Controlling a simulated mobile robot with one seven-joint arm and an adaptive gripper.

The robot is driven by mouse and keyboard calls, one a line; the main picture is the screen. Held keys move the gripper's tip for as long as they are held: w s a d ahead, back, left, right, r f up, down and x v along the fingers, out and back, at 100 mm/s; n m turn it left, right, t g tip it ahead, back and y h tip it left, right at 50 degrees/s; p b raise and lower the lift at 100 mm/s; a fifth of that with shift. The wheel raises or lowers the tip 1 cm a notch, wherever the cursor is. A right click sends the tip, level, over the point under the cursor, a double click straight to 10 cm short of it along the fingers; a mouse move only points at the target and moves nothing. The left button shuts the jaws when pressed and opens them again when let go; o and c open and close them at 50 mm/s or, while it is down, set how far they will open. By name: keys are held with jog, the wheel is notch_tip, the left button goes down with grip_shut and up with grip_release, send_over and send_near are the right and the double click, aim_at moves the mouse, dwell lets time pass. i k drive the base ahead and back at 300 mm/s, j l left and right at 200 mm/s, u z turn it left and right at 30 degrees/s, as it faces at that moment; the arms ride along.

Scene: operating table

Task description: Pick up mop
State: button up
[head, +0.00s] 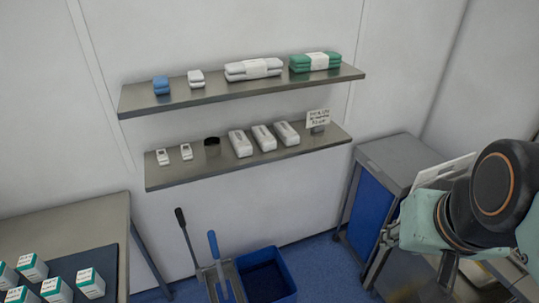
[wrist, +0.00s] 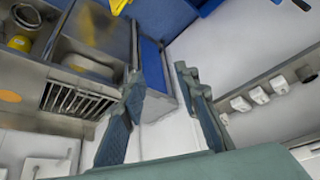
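Two upright handles stand at the bottom centre of the head view, by a blue bucket (head: 268,275). One is a thin stick with a black grip (head: 181,220). The other has a blue grip (head: 213,246) and leans by a grey metal part (head: 222,277). Their lower ends are cut off, so I cannot tell which is the mop. My gripper (wrist: 166,90) is open and empty in the wrist view, its two fingers well apart. In the head view my arm is at the right, far from the handles. I cannot make out the mop in the wrist view.
Two wall shelves (head: 240,88) hold packs and small devices. A steel cabinet with blue sides (head: 368,210) stands between the bucket and my arm. A table with white boxes (head: 60,217) is at the left. Blue floor (head: 318,262) shows between bucket and cabinet.

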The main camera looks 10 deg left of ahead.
aim_at(224, 291)
jog(key=u, duration=1.45)
